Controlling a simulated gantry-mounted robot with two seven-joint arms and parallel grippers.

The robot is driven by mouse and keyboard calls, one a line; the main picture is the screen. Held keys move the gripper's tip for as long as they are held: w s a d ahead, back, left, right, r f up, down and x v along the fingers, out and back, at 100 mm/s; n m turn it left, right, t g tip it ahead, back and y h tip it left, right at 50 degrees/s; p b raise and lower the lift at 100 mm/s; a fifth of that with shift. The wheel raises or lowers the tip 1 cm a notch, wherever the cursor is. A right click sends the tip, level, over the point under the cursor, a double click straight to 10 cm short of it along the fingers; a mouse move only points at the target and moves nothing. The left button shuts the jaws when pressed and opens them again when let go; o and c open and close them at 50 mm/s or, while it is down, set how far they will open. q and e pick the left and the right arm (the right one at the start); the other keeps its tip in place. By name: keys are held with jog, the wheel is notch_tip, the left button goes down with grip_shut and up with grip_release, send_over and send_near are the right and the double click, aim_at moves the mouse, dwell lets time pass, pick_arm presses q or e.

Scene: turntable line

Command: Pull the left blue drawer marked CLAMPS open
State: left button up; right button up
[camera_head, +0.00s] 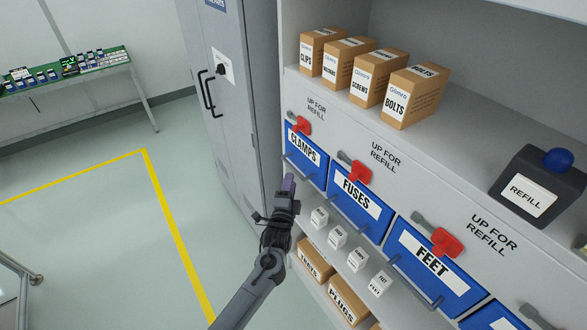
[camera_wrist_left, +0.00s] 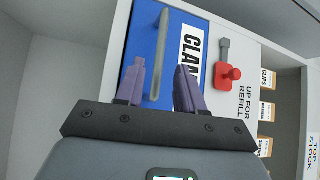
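The blue drawer marked CLAMPS (camera_head: 314,172) is the leftmost of the row in the head view and looks shut. In the left wrist view the drawer (camera_wrist_left: 143,45) has its grey bar handle (camera_wrist_left: 159,55) running lengthwise up the picture. My left gripper (camera_head: 289,182) is just in front of the drawer's lower left part in the head view. In the left wrist view the left gripper (camera_wrist_left: 158,70) is open, its purple fingers on either side of the handle's line. I cannot tell whether they touch it. My right gripper is not in view.
Blue drawers FUSES (camera_head: 352,212) and FEET (camera_head: 424,279) stand to the right. A red lever (camera_head: 302,125) is above CLAMPS. A grey cabinet (camera_head: 233,130) stands close on the left. Small white boxes (camera_head: 319,217) sit on the shelf below. The floor left of my arm is clear.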

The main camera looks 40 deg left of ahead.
aim_at(294, 169)
pick_arm(q)
jog(key=x, duration=0.6)
jog(key=shift+w+a, duration=0.15)
jog(key=shift+w, duration=0.25)
grip_shut()
